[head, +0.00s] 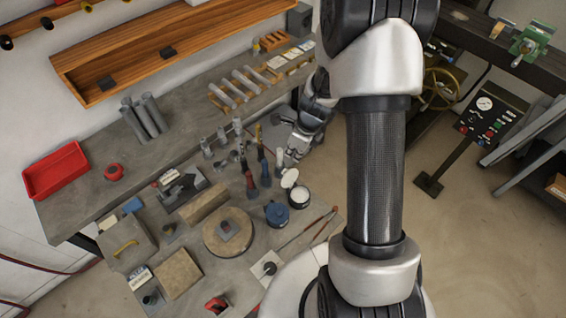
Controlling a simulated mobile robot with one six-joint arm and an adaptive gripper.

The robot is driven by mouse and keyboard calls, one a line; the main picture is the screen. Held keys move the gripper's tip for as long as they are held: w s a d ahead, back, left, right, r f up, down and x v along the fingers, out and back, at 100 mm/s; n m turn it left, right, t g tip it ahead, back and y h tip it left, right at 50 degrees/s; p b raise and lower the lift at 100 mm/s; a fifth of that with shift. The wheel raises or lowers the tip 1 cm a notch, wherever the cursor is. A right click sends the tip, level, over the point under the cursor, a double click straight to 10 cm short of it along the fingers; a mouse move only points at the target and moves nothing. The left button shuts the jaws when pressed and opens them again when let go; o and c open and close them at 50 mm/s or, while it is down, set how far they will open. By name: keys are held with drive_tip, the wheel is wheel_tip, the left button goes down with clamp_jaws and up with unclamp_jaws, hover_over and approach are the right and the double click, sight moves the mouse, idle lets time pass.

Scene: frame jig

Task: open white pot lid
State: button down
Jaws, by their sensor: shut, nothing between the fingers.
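The white pot (300,197) stands on the workbench, right of a blue pot. Its pale round lid (289,178) sits off the mouth at the pot's upper-left rim, tilted, and the pot's round top shows. Whether the lid is joined to the rim is too small to tell. My gripper (288,163) is just above the lid in the picture, shut and empty. Whether its fingertips touch the lid cannot be told. My arm comes down at the right.
A blue pot (277,214) is left of the white pot. Red- and dark-handled tools (251,182) stand close by on the left. A round wooden disc (228,240) is further left. Open floor (470,240) lies to the right.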

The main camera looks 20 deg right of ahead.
sight(287, 177)
drive_tip(key=w+a+f+n+b, duration=0.1)
drive_tip(key=f+n+b, duration=0.3)
drive_tip(key=n, duration=0.6)
drive_tip(key=w+a+f+n+b, duration=0.1)
drive_tip(key=w+f+n+b, duration=0.2)
drive_tip(key=n, duration=0.8)
drive_tip(key=w+f+n+b, duration=0.2)
drive_tip(key=f+n+b, duration=0.4)
drive_tip(key=n, duration=0.5)
drive_tip(key=shift+w+a+f+b, duration=0.3)
drive_tip(key=shift+w+a+b, duration=0.1)
drive_tip(key=shift+b, duration=0.2)
drive_tip(key=shift+s+d+r, duration=0.1)
